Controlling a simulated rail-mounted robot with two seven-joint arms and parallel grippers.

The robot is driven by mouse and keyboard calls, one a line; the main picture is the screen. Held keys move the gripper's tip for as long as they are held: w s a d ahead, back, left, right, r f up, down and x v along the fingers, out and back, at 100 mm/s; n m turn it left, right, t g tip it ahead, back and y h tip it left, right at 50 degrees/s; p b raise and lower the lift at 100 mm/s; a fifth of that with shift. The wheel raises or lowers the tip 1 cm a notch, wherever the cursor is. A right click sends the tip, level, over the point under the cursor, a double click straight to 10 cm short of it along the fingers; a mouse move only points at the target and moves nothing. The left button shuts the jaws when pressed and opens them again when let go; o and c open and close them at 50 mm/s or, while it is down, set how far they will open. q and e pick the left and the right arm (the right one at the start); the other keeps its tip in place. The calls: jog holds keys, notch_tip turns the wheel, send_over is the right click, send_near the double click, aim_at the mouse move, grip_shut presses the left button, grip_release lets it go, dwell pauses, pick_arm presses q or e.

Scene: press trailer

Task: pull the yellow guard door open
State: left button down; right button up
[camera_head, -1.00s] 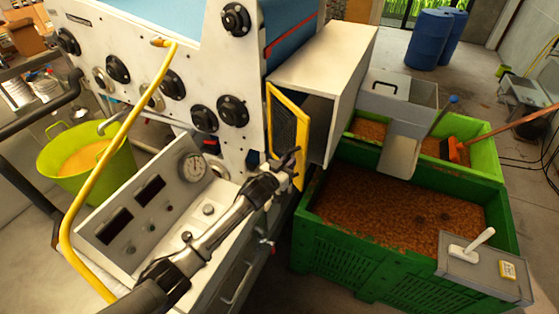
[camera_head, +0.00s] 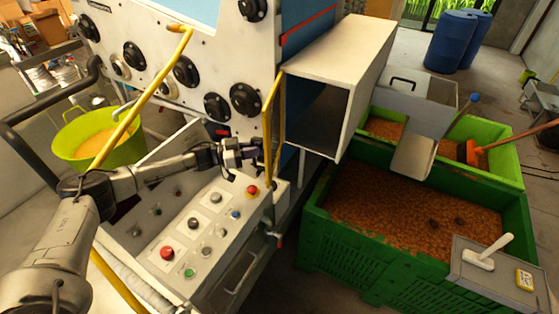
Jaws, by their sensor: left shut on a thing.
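The yellow guard door (camera_head: 275,122) stands at the left side of a light box-shaped housing (camera_head: 345,75). It shows almost edge-on, swung out from the housing, and the dark opening of the housing is in view beside it. My left gripper (camera_head: 256,152) is at the door's lower left edge and is shut on it. The fingertips are small and partly merge with the door's frame, so the exact grip spot is hard to make out. My right gripper is not in view.
A control panel (camera_head: 215,222) with red and green buttons lies below my left arm. A yellow rail (camera_head: 150,85) rises at the left. A green crate of brown pellets (camera_head: 345,245) stands right of the door, with a grey chute (camera_head: 413,155) above it.

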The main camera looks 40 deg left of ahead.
pick_arm(q)
jog(key=s+a+m+g+h+b, duration=0.1)
jog(key=a+h+b, duration=0.1)
jog(key=a+b, duration=0.2)
jog(key=shift+a+m, duration=0.3)
jog(key=shift+a, duration=0.9)
jog(key=shift+s+f, duration=0.1)
jog(key=c, duration=1.6)
grip_release()
jog(key=o, duration=0.3)
jog(key=shift+w+d+g, duration=0.1)
jog(key=shift+w+g, duration=0.15)
jog(key=shift+g, duration=0.05)
jog(key=shift+o, duration=0.8)
jog(key=shift+s, duration=0.1)
jog(key=shift+r, duration=0.2)
